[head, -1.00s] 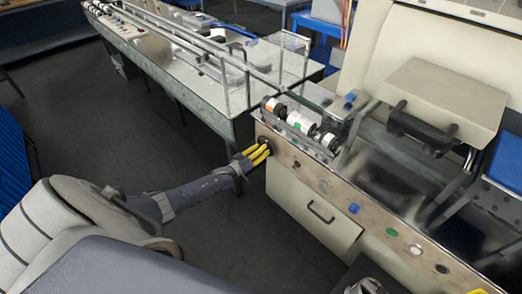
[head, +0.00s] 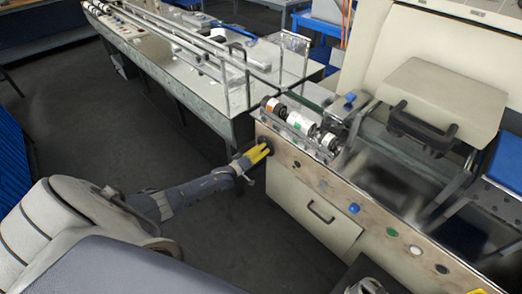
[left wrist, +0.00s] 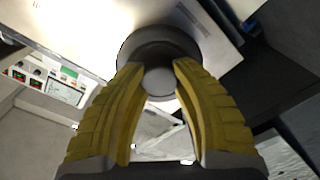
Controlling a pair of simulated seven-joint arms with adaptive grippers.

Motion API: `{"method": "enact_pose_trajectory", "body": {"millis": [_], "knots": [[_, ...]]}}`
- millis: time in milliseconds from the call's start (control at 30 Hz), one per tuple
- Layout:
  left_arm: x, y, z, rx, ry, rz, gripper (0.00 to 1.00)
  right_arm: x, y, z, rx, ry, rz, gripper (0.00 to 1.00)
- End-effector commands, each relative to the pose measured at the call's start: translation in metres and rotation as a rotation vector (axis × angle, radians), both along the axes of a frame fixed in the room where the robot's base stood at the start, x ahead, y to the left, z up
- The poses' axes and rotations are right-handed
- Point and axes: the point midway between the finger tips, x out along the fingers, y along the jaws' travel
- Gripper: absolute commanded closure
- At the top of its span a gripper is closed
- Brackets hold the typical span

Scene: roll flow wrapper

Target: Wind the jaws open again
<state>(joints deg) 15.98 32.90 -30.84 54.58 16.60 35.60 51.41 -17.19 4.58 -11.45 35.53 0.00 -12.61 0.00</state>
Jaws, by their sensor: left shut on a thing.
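A black round knob (head: 270,147) sits at the left end of the machine's front panel. My left gripper (head: 262,151) reaches it from the left, with its yellow fingers at the knob. In the left wrist view the two yellow fingers lie on either side of the black knob (left wrist: 158,45), which has a grey round centre. The left gripper is shut on this knob. Much of the knob is hidden by the fingers in the head view. The machine's jaws cannot be clearly made out. My right gripper does not show clearly in either view.
The front panel (head: 300,160) carries a blue button (head: 354,208) and a green button (head: 391,232). A drawer front with a handle (head: 321,212) is below. Rollers (head: 301,123) stand above the knob. A long metal table (head: 190,80) is behind.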

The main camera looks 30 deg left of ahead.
Motion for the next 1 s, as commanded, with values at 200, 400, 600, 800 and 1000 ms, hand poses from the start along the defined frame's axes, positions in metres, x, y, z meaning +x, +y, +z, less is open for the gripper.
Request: {"method": "enact_pose_trajectory", "body": {"millis": [200, 400, 600, 800, 1000], "knots": [[-0.002, -0.003, -0.004, 0.002, 0.006, -0.004, 0.47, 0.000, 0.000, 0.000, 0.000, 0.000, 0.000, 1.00], [-0.001, -0.002, -0.002, 0.002, 0.003, -0.002, 0.39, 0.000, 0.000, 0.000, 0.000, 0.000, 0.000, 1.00], [-0.004, -0.001, -0.002, 0.000, 0.002, -0.002, 0.39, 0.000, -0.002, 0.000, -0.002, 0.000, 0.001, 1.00], [-0.022, 0.003, -0.002, 0.001, 0.003, -0.002, 0.39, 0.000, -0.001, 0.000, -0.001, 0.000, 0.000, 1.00], [-0.054, 0.008, -0.003, 0.001, 0.004, -0.003, 0.39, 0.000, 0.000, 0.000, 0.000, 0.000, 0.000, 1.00]]}}
